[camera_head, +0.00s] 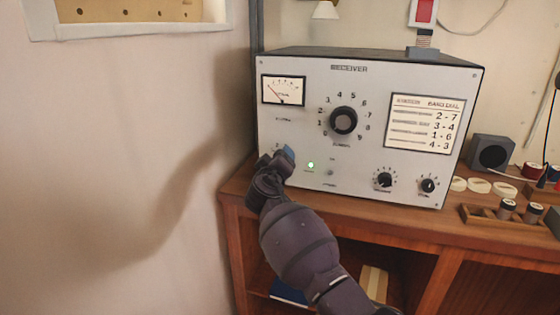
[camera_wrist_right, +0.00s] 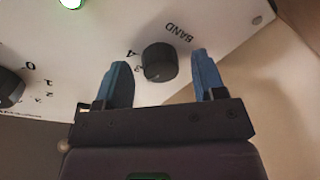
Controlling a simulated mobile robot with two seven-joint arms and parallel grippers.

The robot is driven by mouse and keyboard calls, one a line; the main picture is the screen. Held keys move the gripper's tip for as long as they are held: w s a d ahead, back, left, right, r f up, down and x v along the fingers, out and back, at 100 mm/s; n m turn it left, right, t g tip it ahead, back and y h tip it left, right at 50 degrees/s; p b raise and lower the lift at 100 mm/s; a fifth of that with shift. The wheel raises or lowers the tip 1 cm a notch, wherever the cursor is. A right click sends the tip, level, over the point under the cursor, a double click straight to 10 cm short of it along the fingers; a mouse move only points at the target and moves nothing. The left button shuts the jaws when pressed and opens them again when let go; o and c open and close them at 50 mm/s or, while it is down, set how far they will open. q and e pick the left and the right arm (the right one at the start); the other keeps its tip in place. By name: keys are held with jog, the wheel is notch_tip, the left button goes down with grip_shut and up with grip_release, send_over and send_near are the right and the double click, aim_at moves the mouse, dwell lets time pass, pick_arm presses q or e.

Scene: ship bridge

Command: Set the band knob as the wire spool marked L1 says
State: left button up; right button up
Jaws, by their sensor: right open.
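The receiver's black band knob (camera_wrist_right: 160,62) shows in the right wrist view, under a BAND label, with small numerals at its left. Its pointer mark cannot be made out. My right gripper (camera_wrist_right: 159,70) is open, with one blue finger on each side of the knob; contact cannot be told. In the head view my right gripper (camera_head: 284,157) is at the receiver's (camera_head: 330,180) lower left corner and hides the knob. Wire spools (camera_head: 507,208) stand at the right; their markings, including any L1, are too small to read. My left gripper is not in view.
A card (camera_head: 424,122) on the receiver lists number pairs 2-7, 3-4, 1-6 and 4-3; its left column is unreadable. A large dial knob (camera_head: 343,121), two smaller knobs (camera_head: 383,181) and a lit green lamp (camera_head: 311,165) share the panel. A wall stands close left.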

jog(key=c, duration=0.9)
jog(key=shift+a+r+n+g+h+p, duration=0.1)
jog(key=shift+n+g+h+p, duration=0.15)
jog(key=shift+n+p, duration=1.75)
jog(key=shift+r+n+g+h+p, duration=0.1)
jog(key=shift+n+g+h+p, duration=0.25)
jog(key=shift+n, duration=3.25)
jog(key=shift+a+r+n+g+h+p, duration=0.15)
jog(key=shift+n+p, duration=1.15)
jog(key=shift+n, duration=1.5)
jog(key=shift+d+f, duration=0.1)
